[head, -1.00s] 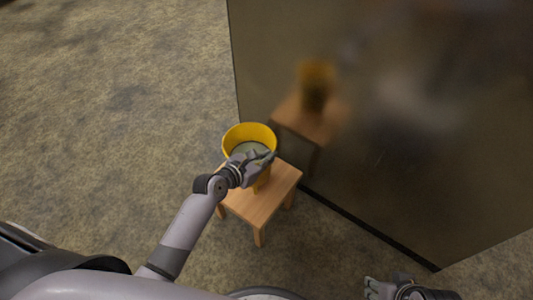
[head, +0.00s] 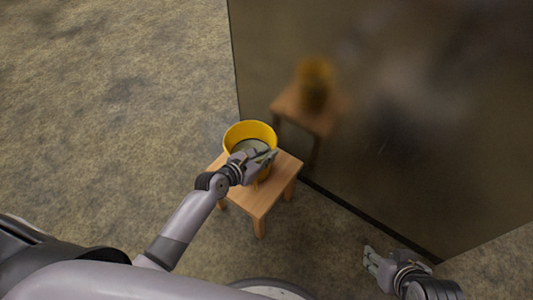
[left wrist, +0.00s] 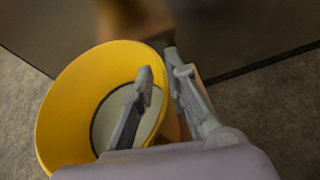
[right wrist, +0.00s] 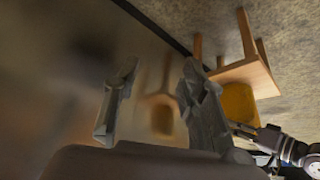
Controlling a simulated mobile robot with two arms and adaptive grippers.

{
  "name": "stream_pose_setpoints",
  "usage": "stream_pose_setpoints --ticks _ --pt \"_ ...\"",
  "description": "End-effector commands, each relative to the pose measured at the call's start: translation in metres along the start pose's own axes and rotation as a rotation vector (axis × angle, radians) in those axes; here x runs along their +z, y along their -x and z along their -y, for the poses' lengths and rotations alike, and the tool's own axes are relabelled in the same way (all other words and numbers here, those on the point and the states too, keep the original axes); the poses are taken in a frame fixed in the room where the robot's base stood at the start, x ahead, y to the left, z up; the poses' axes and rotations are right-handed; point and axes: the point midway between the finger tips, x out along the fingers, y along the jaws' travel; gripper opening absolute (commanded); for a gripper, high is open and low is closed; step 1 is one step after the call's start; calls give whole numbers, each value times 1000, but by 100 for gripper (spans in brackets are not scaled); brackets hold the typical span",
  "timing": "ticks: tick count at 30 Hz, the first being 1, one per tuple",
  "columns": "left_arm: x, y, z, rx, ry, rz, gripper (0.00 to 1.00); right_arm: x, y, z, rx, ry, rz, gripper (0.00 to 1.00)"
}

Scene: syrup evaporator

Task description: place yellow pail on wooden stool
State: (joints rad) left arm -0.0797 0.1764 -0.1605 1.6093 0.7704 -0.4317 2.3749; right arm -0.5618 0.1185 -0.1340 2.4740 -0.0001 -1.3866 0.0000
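The yellow pail (head: 250,130) is upright over the seat of the wooden stool (head: 262,200), and the right wrist view shows the pail (right wrist: 238,103) against the seat, apparently touching it. My left gripper (head: 266,156) is at the pail's near right rim. In the left wrist view, one finger is inside the pail (left wrist: 72,100) and the other outside, close together around its wall, so the gripper (left wrist: 158,72) appears shut on it. My right gripper (head: 370,256) is open and empty, low at the right, near the panel's base.
A large dark reflective panel (head: 400,120) stands right behind the stool and mirrors the pail and stool. Its bottom edge runs diagonally past the stool towards my right gripper. The mottled floor (head: 110,110) at left is clear.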

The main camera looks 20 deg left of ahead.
Motion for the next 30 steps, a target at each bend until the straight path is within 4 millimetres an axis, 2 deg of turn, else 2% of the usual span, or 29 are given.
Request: stream_pose_setpoints --ticks 5,17,23,30 --pt "0 0 0 0 0 0 27 0 0 0 0 0 0 38" --pt "1 6 0 0 0 0 27 4 3 -1 1 -1 25 38" --pt "2 32 0 0 -1 -2 27 42 17 -5 9 -7 202 38" --pt "1 86 0 -1 -1 -3 27 36 31 -5 9 -7 209 38"
